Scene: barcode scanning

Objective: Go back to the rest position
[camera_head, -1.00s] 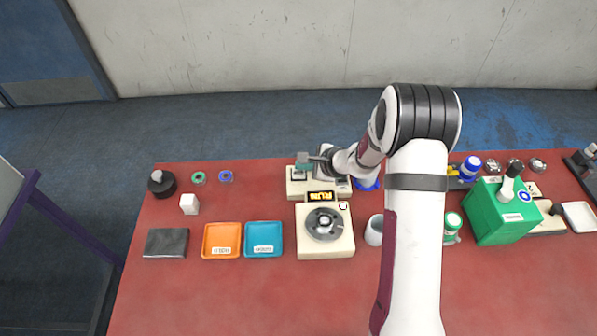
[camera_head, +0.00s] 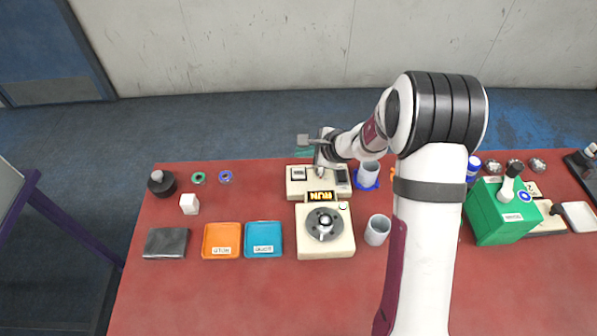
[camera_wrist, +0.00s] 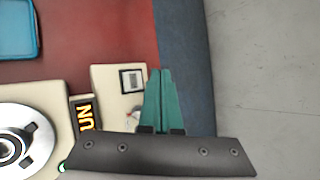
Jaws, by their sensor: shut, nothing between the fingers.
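My gripper (camera_head: 304,153) is above the far edge of the red table, beyond the beige device with a small display (camera_head: 299,174). In the wrist view its teal fingers (camera_wrist: 161,78) are together with nothing between them. They overlap the beige device and the table's far edge in that view. The fingers are small in the head view.
A beige machine with a round rotor and a RUN sign (camera_head: 326,246) stands in front of the device. An orange tray (camera_head: 221,232), a blue tray (camera_head: 263,232) and a white cup (camera_head: 377,231) are near. A green box (camera_head: 501,222) stands right.

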